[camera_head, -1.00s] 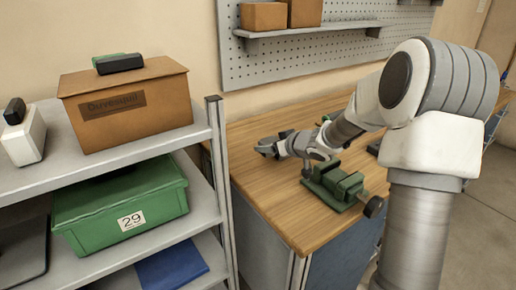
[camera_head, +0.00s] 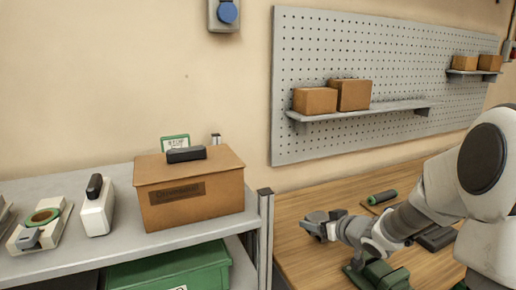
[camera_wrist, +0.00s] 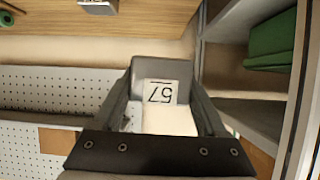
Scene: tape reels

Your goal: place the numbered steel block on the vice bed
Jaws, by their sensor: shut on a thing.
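My gripper (camera_head: 318,226) is shut on the grey steel block. In the wrist view the block (camera_wrist: 143,72) sits between the two fingers, with a white label that reads 57 upside down. In the head view the gripper hangs above the left end of the wooden bench, and the block is hard to tell from the fingers. The green vice (camera_head: 385,277) stands on the bench to the right of and nearer than the gripper. The frame's bottom edge and my arm hide much of it, and its bed is not clearly seen.
A grey shelf unit (camera_head: 60,190) stands left of the bench, with a brown box (camera_head: 192,208), a white device (camera_head: 96,208) and a green bin (camera_head: 170,270). A green roll (camera_head: 382,197) lies at the bench's back. A pegboard (camera_head: 350,50) with a box shelf hangs behind.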

